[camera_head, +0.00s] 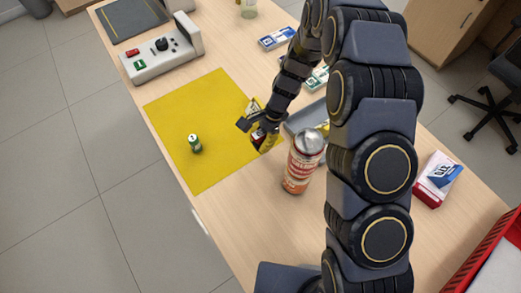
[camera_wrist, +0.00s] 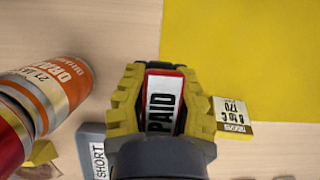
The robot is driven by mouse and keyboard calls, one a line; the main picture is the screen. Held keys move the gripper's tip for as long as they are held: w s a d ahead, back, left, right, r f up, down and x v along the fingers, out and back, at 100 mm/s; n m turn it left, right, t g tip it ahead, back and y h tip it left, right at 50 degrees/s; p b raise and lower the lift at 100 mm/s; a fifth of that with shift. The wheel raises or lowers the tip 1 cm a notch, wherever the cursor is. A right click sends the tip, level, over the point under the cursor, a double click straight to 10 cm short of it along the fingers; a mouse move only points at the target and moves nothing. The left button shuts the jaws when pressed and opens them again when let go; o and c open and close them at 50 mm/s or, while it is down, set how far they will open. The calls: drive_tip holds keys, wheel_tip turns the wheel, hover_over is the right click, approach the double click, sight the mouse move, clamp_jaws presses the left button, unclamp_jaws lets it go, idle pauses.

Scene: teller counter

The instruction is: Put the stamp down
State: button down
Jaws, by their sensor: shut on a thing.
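My gripper (camera_head: 262,137) is shut on a stamp with a white "PAID" label and red trim (camera_wrist: 163,103). In the wrist view the label faces the camera between the two yellow finger pads (camera_wrist: 150,90). The gripper is at the right edge of the yellow mat (camera_head: 215,105) in the head view. The mat also shows at upper right in the wrist view (camera_wrist: 255,50). The stamp's underside is hidden, so I cannot tell whether it touches the surface.
An orange can (camera_head: 302,165) stands close beside my gripper. A small green can-like item (camera_head: 195,143) is on the mat. A card marked "A to C 170" (camera_wrist: 232,113) and a grey piece marked "SHORT" (camera_wrist: 94,155) are near the fingers. Much of the mat is clear.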

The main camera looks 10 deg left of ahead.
sight(257, 158)
drive_tip(key=shift+f, duration=2.65)
drive_tip(key=shift+f, duration=0.1)
drive_tip(key=c, duration=1)
unclamp_jaws()
drive_tip(key=v, duration=1.2)
drive_tip(key=shift+r, duration=0.2)
